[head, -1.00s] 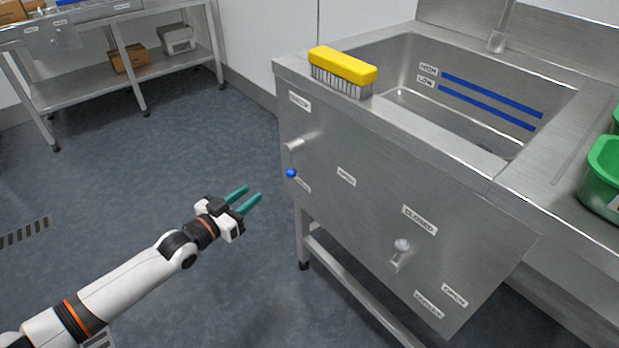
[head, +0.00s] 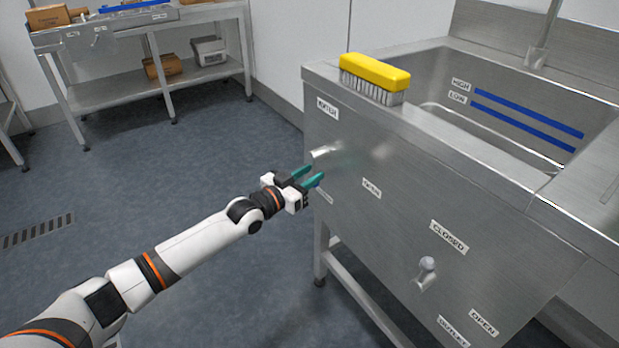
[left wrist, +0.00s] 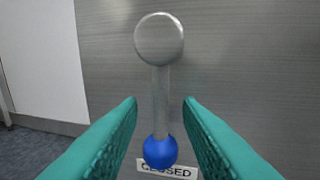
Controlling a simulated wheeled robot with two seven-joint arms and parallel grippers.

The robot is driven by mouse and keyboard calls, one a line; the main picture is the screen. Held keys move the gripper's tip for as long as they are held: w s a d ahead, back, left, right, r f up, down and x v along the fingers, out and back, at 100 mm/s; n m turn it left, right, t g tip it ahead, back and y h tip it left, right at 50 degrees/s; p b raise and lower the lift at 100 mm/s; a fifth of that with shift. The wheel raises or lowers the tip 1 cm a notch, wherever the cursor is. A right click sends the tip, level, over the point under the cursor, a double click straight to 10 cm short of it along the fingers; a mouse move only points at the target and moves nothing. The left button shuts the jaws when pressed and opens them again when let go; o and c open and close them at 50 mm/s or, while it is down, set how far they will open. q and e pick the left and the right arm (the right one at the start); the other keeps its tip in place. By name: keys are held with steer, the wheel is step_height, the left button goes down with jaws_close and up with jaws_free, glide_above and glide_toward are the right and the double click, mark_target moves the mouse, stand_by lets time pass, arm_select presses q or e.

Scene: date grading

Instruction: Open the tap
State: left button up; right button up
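The tap is a metal lever with a round hub (head: 325,151) on the sink's front panel, under a WATER label (head: 327,107). In the left wrist view its lever (left wrist: 160,95) hangs straight down from the hub, and its blue knob (left wrist: 160,152) lies over a CLOSED label (left wrist: 182,171). An OPEN label (head: 372,188) is to the right of the lever. My left gripper (head: 314,176) is open at the tap, with its teal fingers on either side of the lever and a gap on both sides. In the head view the fingers mostly hide the knob. My right gripper is not in view.
A second lever (head: 426,264), with CLOSED, OPEN and OUTLET labels, is lower right on the panel. A yellow brush (head: 374,73) lies on the sink rim (head: 440,128). A steel shelf table (head: 130,92) stands at the back left. The floor left of the sink is clear.

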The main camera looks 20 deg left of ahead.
arm_select(q)
steer(key=shift+w+d, duration=0.1)
steer(key=shift+w, duration=0.1)
jaws_close()
stand_by(0.3)
